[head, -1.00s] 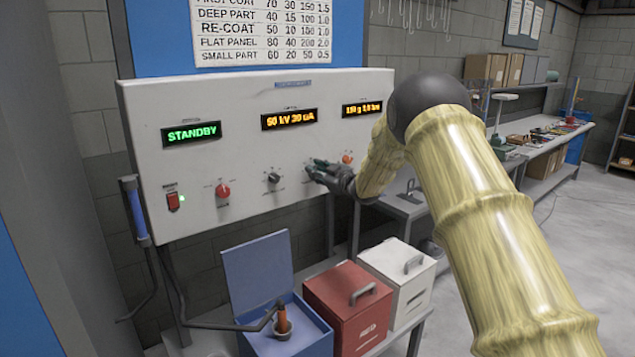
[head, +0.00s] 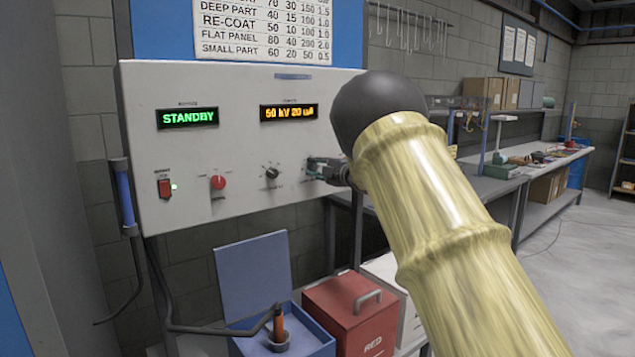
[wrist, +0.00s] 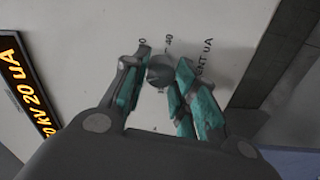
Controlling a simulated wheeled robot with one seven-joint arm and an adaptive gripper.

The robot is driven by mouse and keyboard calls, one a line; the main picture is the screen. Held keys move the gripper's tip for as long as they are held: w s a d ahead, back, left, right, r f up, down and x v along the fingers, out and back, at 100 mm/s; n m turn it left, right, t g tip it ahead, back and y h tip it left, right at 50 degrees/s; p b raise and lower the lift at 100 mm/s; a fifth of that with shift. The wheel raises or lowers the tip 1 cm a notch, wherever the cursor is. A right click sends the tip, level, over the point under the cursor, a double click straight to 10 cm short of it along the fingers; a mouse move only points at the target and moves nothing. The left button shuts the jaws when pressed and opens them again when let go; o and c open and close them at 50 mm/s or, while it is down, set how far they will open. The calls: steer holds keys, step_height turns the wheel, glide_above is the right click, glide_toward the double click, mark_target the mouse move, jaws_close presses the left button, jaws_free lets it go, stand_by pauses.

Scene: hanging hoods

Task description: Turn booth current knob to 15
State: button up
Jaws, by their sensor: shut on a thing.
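The booth's white control panel (head: 235,140) fills the left half of the head view. My gripper (head: 318,168) is at the panel, right of a black knob. In the wrist view, my gripper (wrist: 159,66) is shut on the grey current knob (wrist: 160,73), with a teal-padded finger on each side. Printed scale numbers, one reading 40, and a partly hidden label ending in "NT UA" show around it. The knob's pointer is not clear. The orange display (head: 289,113) reads 50 kV 20 uA; part of it also shows in the wrist view (wrist: 24,78).
A blue open bin (head: 300,340) and red bin (head: 345,315) stand below. My arm hides the panel's right part.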

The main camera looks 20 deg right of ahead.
steer(key=n+b, duration=0.4)
steer(key=b, duration=0.1)
steer(key=shift+f+n, duration=0.15)
steer(key=shift+n, duration=0.15)
steer(key=shift+h+b, duration=0.3)
steer(key=shift+b, duration=0.1)
steer(key=o, duration=1)
steer(key=shift+o, duration=0.2)
steer(key=shift+s, duration=0.15)
steer(key=f+v, duration=0.1)
steer(key=v, duration=1)
steer(key=shift+s+d+r, duration=0.15)
steer(key=shift+s+r, duration=0.2)
steer(key=shift+r, duration=0.1)
